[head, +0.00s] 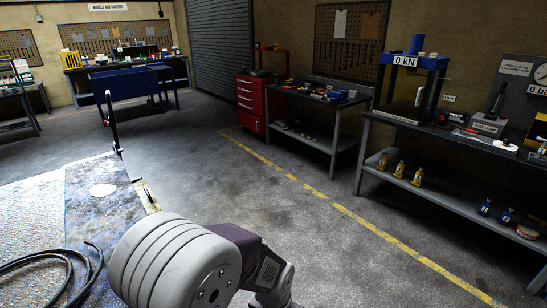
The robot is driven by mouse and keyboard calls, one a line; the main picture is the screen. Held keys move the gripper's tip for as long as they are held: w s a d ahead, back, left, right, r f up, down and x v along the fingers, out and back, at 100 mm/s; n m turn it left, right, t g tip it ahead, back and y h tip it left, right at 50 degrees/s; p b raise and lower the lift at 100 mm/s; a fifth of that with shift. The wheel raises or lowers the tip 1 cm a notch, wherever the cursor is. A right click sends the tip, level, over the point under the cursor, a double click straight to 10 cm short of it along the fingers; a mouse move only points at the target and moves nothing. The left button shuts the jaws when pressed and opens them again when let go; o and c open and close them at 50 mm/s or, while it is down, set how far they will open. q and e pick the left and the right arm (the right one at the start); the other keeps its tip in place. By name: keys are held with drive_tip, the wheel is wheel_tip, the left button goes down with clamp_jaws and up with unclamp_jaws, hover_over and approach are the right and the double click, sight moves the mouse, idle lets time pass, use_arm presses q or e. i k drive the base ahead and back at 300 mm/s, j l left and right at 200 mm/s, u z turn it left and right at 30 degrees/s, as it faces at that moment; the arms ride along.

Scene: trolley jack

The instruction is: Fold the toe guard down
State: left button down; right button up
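I cannot pick out a toe guard for certain in the head view. A low platform (95,220) with a worn, stained grey surface fills the lower left. At its far right edge a thin black upright bar (111,122) stands nearly vertical. A small pale, narrow piece with a dark part (147,194) lies along the platform's right edge, just beyond my arm. A large grey rounded joint and dark link of my arm cross the bottom middle and hide part of that edge. Neither of my grippers shows.
A black hose (60,257) curls on the platform at lower left. A yellow floor line (345,210) runs diagonally across open concrete. Benches, a red tool cabinet (252,104) and a blue press (412,64) stand along the right and back. A blue cart (124,88) is at the back left.

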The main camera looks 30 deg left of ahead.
sight(149, 203)
drive_tip(key=i+u, duration=0.25)
drive_tip(key=i, duration=0.35)
drive_tip(key=i+u, duration=0.3)
drive_tip(key=i, duration=0.25)
drive_tip(key=i+l+u, duration=0.25)
drive_tip(key=i, duration=0.35)
drive_tip(key=i+j+u, duration=0.15)
drive_tip(key=i+j, duration=0.2)
drive_tip(key=i+j+u, duration=0.2)
drive_tip(key=i, duration=0.25)
drive_tip(key=i+j+u, duration=0.15)
drive_tip(key=i+j, duration=0.15)
drive_tip(key=i, duration=0.15)
drive_tip(key=j+u, duration=0.15)
drive_tip(key=j, duration=0.2)
drive_tip(key=i+j+u, duration=0.1)
drive_tip(key=j, duration=0.25)
drive_tip(key=i+j+u, duration=0.15)
drive_tip(key=j, duration=0.2)
